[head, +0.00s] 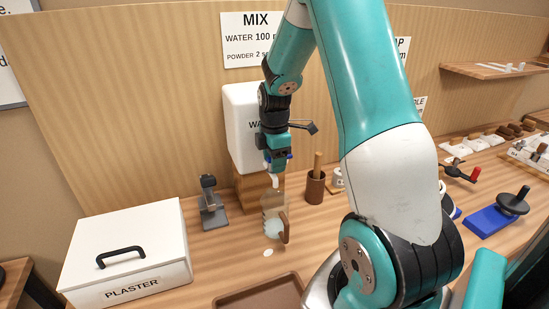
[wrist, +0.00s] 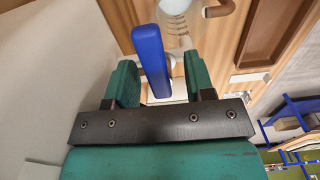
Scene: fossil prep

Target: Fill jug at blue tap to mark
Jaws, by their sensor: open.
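The white water tank (head: 240,125) stands against the back panel on a wooden block. Its blue tap lever (head: 290,156) is mostly hidden by my gripper in the head view. In the wrist view the lever (wrist: 151,60) stands between my two green fingers. My gripper (head: 277,163) is open, with a clear gap on the right of the lever; contact on the left cannot be told. The clear jug (head: 272,203) stands upright below the pale spout (head: 274,181), brown handle to the right. Its lower part looks pale, perhaps water; the mark is not readable. The wrist view shows the jug (wrist: 178,30) partly.
A white plaster box (head: 130,245) is at left, with a grey stand (head: 212,205) beside it. A brown cup with a stick (head: 315,188) stands right of the jug. A brown tray (head: 262,294) lies in front. Blue-based tools (head: 490,221) are at right.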

